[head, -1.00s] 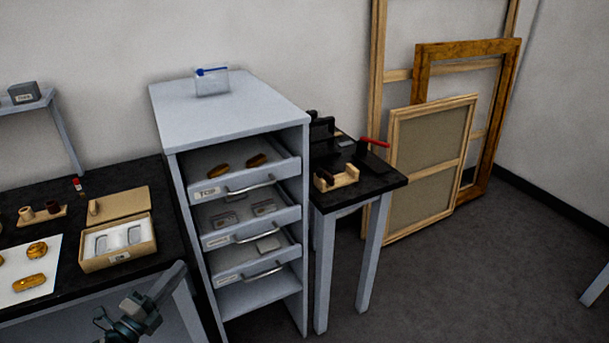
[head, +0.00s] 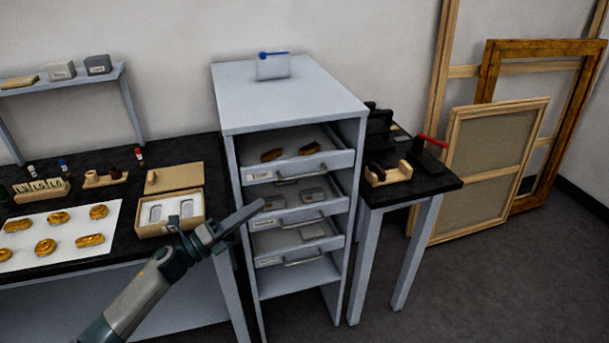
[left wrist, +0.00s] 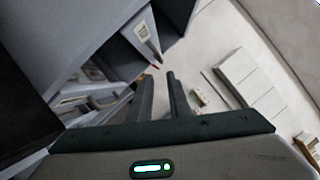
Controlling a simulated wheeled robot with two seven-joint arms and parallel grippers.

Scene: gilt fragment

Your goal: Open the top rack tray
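The grey rack (head: 290,98) stands in the middle of the head view. Its top tray (head: 332,163) is the uppermost of three, with a label, a bar handle (head: 302,178) and two gold-brown pieces (head: 290,152) inside. The tray front looks roughly level with the rack's front. My left gripper (head: 252,211) is in front of the rack's left side, lower than the top handle and apart from it. In the left wrist view its two fingers (left wrist: 160,82) stand apart with nothing between them. The rack's trays show there at the left, partly cut off. My right gripper is out of view.
A black worktable at left holds an open cardboard box (head: 170,228) and a white sheet (head: 112,215) with several gilt pieces. A small black side table (head: 432,187) adjoins the rack's right side. Frames lean on the wall at right.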

